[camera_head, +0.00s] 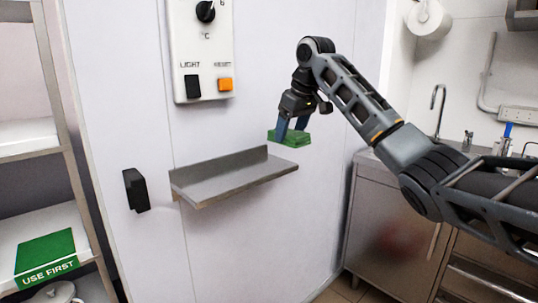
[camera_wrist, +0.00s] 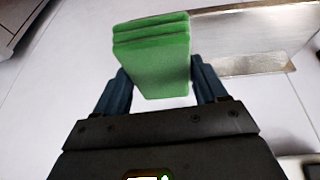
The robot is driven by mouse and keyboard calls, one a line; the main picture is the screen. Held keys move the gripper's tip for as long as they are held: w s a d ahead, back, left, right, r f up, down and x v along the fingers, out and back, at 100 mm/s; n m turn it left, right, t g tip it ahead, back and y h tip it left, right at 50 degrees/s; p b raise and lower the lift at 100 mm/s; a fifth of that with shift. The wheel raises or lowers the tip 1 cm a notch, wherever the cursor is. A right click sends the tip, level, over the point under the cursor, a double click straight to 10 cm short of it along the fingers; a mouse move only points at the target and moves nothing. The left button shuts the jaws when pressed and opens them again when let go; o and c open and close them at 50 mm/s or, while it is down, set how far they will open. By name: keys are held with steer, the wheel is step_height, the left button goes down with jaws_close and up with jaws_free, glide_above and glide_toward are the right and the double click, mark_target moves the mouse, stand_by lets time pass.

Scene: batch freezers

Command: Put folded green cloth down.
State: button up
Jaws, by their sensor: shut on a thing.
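The folded green cloth (camera_head: 290,138) is held in my gripper (camera_head: 291,126), which is shut on it. In the head view the cloth is just right of and above the right end of the grey metal wall shelf (camera_head: 235,178), apart from it as far as I can tell. In the wrist view the cloth (camera_wrist: 158,55) shows its stacked folds between the two blue-grey fingers (camera_wrist: 158,88). Part of the metal shelf (camera_wrist: 250,65) lies behind it to the right. The shelf's visible top is bare.
A control panel (camera_head: 203,50) with a knob and switches is on the wall above the shelf. A black handle (camera_head: 136,190) is at its left. A rack with a green "USE FIRST" mat (camera_head: 46,255) stands at far left. A sink cabinet (camera_head: 392,225) is at right.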

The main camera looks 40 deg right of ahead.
mark_target(273, 131)
steer(key=w+a+f, duration=0.1)
steer(key=w+f, duration=0.1)
steer(key=w, duration=0.1)
steer(key=w+a+f, duration=0.1)
steer(key=w, duration=0.1)
steer(key=shift+w+a+f+p, duration=0.15)
steer(key=shift+a+f+p, duration=0.15)
steer(key=shift+a, duration=0.05)
steer(key=shift+a+f, duration=0.1)
steer(key=shift+f, duration=1.95)
steer(key=o, duration=1.2)
steer(key=shift+o, duration=0.2)
steer(key=v, duration=1.2)
